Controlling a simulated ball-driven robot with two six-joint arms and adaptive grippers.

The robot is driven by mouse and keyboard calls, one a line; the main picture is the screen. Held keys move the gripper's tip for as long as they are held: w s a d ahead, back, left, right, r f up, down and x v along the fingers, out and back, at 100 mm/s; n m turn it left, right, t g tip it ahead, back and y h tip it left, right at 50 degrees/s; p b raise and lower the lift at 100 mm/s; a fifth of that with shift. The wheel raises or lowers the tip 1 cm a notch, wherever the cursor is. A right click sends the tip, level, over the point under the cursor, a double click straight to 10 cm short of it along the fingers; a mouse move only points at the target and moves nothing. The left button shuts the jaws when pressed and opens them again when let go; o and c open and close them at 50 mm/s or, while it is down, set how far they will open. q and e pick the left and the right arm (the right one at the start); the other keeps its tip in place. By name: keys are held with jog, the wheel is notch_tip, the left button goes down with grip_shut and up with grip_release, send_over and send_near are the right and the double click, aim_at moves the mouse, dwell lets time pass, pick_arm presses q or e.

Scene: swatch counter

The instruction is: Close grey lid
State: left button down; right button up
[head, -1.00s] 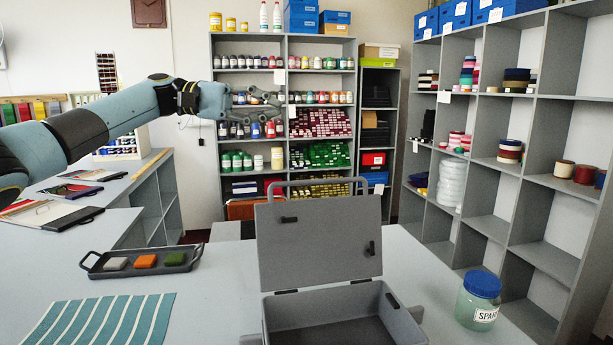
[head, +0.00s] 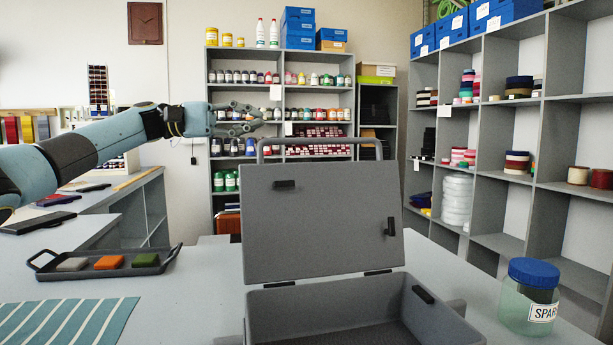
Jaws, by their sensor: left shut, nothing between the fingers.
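The grey lid (head: 322,228) stands open and upright at the back of a grey box (head: 429,325) on the counter, with a bar handle along its top edge. The box's inside looks empty where it shows; its front is cut off by the frame. My left gripper (head: 255,119) is shut and empty, held in the air above and just left of the lid's handle in the picture, apart from it. My right gripper is out of view.
A dark tray (head: 60,274) with grey, orange and green blocks sits left on the counter, behind a teal striped cloth (head: 68,320). A blue-capped jar (head: 530,297) stands right of the box. Shelves (head: 490,231) stand behind.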

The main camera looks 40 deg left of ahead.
aim_at(308, 139)
pick_arm(q)
notch_tip(308, 139, down, 4)
jog(key=b, duration=0.2)
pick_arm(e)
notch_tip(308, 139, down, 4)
pick_arm(q)
jog(key=w+d+p, duration=0.1)
jog(key=d, duration=0.2)
jog(key=w+d+p, duration=0.1)
jog(key=d+p, duration=0.1)
jog(key=d, duration=0.2)
jog(key=w+d+p, duration=0.1)
jog(key=d, duration=0.3)
jog(key=shift+w+d+r+p, duration=0.1)
jog(key=shift+w+p, duration=0.05)
jog(key=shift+p, duration=0.2)
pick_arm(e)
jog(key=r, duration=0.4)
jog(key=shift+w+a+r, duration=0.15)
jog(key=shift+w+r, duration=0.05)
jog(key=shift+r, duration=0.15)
pick_arm(q)
jog(key=shift+w, duration=0.1)
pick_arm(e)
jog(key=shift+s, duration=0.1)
